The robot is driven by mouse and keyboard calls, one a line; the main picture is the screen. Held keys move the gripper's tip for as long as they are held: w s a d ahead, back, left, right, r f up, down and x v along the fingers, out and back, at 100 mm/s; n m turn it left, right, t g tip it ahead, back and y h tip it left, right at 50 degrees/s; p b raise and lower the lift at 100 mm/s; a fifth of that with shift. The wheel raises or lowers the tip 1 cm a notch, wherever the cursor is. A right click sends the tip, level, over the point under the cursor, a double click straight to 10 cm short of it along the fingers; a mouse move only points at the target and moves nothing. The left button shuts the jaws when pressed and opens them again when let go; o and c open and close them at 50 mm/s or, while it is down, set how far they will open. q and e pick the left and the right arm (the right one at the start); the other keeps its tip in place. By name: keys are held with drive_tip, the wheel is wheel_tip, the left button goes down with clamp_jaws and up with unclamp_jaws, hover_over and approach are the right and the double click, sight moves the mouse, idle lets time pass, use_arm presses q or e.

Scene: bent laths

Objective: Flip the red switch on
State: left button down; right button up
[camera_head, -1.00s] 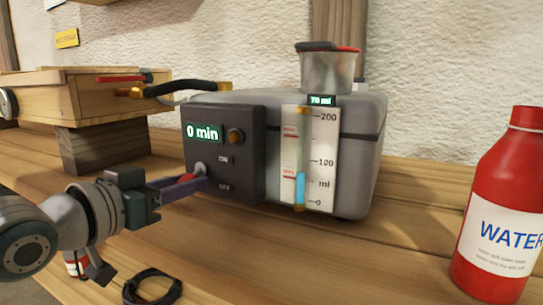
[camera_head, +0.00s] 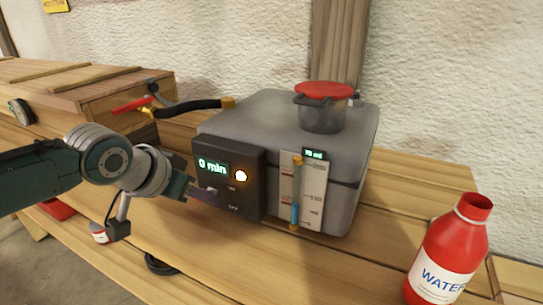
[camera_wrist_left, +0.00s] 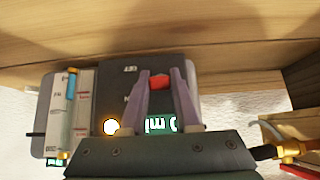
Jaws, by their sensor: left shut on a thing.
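The red switch (camera_wrist_left: 159,83) sits on the dark control panel (camera_head: 255,180) of a grey steamer box (camera_head: 270,115). In the left wrist view, which shows the panel upside down, it lies between the tips of my left gripper (camera_wrist_left: 160,77). In the head view my left gripper (camera_head: 212,194) reaches the panel's lower left and hides the switch there. Its purple fingers are shut on the switch. My right gripper is not in view.
A red-lidded pot (camera_head: 322,118) stands on the box, with a gauge (camera_head: 313,195) on its front. A red water bottle (camera_head: 450,245) stands at right. A wooden chest (camera_head: 85,90) with a black hose (camera_head: 190,106) is at left. Bench space lies clear before the box.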

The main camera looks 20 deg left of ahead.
use_arm(q)
drive_tip(key=shift+g, duration=0.3)
drive_tip(key=c, duration=0.6)
unclamp_jaws()
drive_tip(key=shift+c, duration=0.2)
drive_tip(key=shift+r, duration=0.1)
drive_tip(key=shift+s+r+p, duration=0.15)
drive_tip(key=shift+r+p, duration=0.15)
drive_tip(key=shift+p, duration=0.15)
drive_tip(key=p+v, duration=0.3)
drive_tip(key=v, duration=0.6)
drive_tip(key=shift+p, duration=0.4)
drive_tip(key=shift+d, duration=0.1)
